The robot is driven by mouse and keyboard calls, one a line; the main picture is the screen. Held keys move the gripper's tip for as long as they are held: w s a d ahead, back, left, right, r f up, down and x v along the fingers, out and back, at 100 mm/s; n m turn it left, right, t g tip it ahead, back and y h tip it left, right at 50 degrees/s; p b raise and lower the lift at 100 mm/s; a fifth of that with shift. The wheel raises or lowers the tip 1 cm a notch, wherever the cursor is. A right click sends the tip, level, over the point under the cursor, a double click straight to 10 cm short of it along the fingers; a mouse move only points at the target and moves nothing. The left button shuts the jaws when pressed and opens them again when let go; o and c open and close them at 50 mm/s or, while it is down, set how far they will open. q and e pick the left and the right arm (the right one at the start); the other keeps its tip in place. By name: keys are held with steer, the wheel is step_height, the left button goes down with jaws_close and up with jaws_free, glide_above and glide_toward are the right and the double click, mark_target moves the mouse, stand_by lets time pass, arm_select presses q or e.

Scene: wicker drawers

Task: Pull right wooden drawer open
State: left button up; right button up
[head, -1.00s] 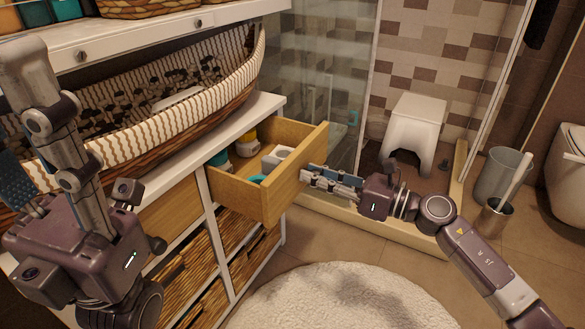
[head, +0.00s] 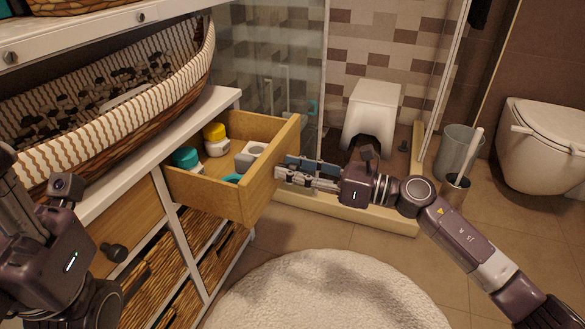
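The right wooden drawer (head: 268,187) stands pulled out of the white cabinet in the head view, with its inside showing. My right gripper (head: 282,170) is at the outer face of the drawer's front. Its two fingers lie close together and look shut on the handle, which they hide. My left gripper (head: 70,262) is at the lower left edge, in front of the cabinet and away from the drawer; its fingers are not visible.
The drawer holds a yellow-lidded jar (head: 216,140), a teal-lidded jar (head: 187,160) and a grey box (head: 252,153). A striped basket (head: 130,105) stands on the cabinet top. A round white rug (head: 320,292) lies on the floor. A white stool (head: 373,110) stands behind.

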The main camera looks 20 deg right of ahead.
steer(key=v, duration=1.2)
stand_by(0.5)
